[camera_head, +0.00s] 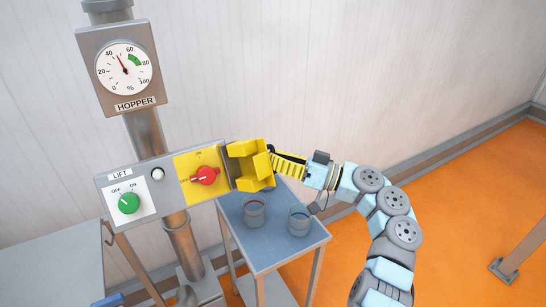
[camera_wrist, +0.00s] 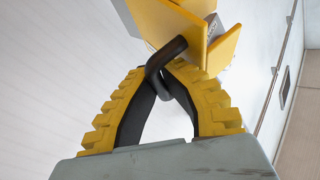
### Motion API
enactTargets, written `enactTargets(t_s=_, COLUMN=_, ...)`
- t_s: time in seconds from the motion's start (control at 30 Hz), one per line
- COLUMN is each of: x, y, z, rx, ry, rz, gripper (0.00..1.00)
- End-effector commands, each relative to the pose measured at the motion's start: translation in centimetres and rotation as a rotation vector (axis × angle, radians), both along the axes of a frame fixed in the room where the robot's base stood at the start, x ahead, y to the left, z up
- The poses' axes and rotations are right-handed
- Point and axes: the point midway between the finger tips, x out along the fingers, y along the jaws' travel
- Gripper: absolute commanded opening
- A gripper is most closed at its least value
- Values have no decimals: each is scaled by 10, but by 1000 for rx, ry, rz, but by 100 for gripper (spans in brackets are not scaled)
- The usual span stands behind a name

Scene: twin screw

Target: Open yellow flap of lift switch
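The lift switch box (camera_head: 150,184) carries a yellow plate (camera_head: 186,164) with a red rotary switch (camera_head: 206,176) that is uncovered. The yellow flap (camera_head: 246,166) stands swung out to the right of the plate, its hollow side showing in the head view. In the wrist view, part of the flap (camera_wrist: 222,48) is at the top, with a black bent handle (camera_wrist: 155,68) on it. My gripper (camera_head: 274,161) is at the flap's right side. In the wrist view, my gripper's fingertips (camera_wrist: 164,70) close around the handle.
A green OFF/ON knob (camera_head: 129,203) and a white button (camera_head: 157,173) are left of the plate. A hopper gauge (camera_head: 123,67) is above on a pole. A small table (camera_head: 272,253) with two cups (camera_head: 254,213) (camera_head: 299,222) stands below my gripper.

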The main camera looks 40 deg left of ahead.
Motion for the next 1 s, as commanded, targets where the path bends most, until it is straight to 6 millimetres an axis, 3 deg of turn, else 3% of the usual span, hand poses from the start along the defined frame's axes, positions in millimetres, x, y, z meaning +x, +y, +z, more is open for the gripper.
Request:
enactTargets(t_s=0.4, x=2, y=-2, z=1, rx=3, ry=1, rz=-3, gripper=0)
enactTargets(t_s=0.43, x=2, y=-2, z=1, rx=3, ry=1, rz=-3, gripper=17)
enactTargets(t_s=0.5, x=1, y=-2, z=1, rx=3, ry=1, rz=-1, gripper=37)
enactTargets(t_s=0.53, x=1, y=-2, z=1, rx=2, ry=1, rz=-1, gripper=39)
enactTargets(t_s=0.83, x=1, y=-2, z=0, rx=1, ry=1, rz=2, gripper=39)
enactTargets(t_s=1.0, x=7, y=-13, z=-2, rx=0, ry=2, rz=2, gripper=39)
